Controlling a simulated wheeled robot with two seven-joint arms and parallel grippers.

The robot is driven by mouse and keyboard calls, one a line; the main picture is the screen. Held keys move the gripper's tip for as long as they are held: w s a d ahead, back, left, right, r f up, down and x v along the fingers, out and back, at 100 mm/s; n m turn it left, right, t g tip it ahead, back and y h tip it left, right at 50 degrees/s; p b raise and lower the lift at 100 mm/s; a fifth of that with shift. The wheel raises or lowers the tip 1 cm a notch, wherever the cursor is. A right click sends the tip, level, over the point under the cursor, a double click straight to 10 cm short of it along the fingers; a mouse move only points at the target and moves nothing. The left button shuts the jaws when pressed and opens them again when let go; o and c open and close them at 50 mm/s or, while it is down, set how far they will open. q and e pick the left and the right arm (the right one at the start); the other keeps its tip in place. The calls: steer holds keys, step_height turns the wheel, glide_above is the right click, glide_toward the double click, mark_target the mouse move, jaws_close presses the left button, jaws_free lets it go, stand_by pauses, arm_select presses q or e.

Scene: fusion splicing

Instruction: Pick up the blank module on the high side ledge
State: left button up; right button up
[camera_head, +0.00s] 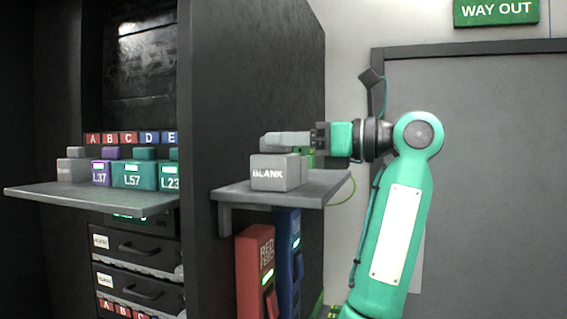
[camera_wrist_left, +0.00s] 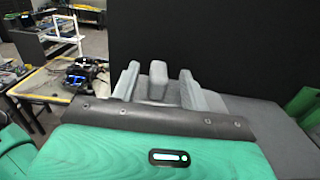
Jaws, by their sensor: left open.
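The grey blank module (camera_head: 275,173), labelled BLANK, sits on the high side ledge (camera_head: 318,192) of the dark cabinet. My left gripper (camera_head: 283,141) reaches in from the right of the head view, level, at the module's top. In the left wrist view the open fingers of my left gripper (camera_wrist_left: 160,88) stand on either side of the module's upright grey grip (camera_wrist_left: 158,78). A gap shows on each side of the grip. The near finger hides the module's top in the head view. My right gripper is not in view.
A shelf (camera_head: 90,198) at left holds several labelled modules, including a green L57 (camera_head: 134,174). A red unit (camera_head: 255,270) and a blue unit (camera_head: 288,262) stand below the ledge. A green object (camera_head: 309,158) shows behind the blank module. The dark cabinet side (camera_head: 235,90) rises beside the ledge.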

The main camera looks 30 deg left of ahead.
mark_target(261, 139)
arm_select(q)
steer(key=p+x, duration=0.1)
steer(key=x, duration=0.3)
steer(key=shift+s+d+r+p, duration=0.1)
steer(key=shift+p, duration=0.25)
steer(key=shift+a, duration=0.35)
steer(key=shift+d, duration=0.1)
steer(key=shift+d, duration=0.1)
jaws_close()
